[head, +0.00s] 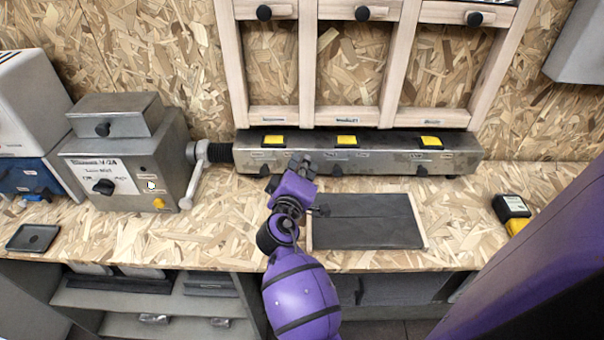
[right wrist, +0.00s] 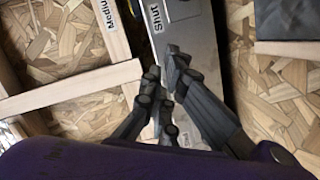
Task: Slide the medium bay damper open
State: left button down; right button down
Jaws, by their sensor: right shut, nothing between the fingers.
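The medium bay is the middle of three wooden-framed bays, with a "Medium" label (head: 346,119) on its lower rail; this label also shows in the right wrist view (right wrist: 104,12). My right gripper (head: 301,160) is shut and empty at the duct's front, left of that knob. In the right wrist view its fingertips (right wrist: 165,68) are together over the duct, near a "Shut" label (right wrist: 156,18). My left gripper is out of view.
A dark mat (head: 367,222) lies in front of the duct. A grey machine with a crank (head: 194,180) stands left. The bench right of the mat is mostly clear.

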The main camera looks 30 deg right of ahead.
aim_at(343, 156)
jog(key=d, duration=0.1)
jog(key=d+f, duration=0.1)
jog(key=s+d, duration=0.1)
jog(key=shift+d+f+p, duration=0.2)
jog(key=shift+f+p, duration=0.1)
jog(key=shift+p, duration=0.05)
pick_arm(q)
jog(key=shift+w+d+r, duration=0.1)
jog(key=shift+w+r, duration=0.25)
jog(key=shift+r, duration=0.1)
pick_arm(e)
jog(key=shift+d+f, duration=0.15)
jog(key=shift+f, duration=0.05)
jog(key=shift+s, duration=0.1)
jog(key=s+d, duration=0.2)
jog(key=d, duration=0.1)
jog(key=s+d, duration=0.1)
jog(key=d, duration=0.1)
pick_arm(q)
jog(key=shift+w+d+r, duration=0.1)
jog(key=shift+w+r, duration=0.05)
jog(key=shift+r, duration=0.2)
pick_arm(e)
jog(key=shift+r, duration=0.1)
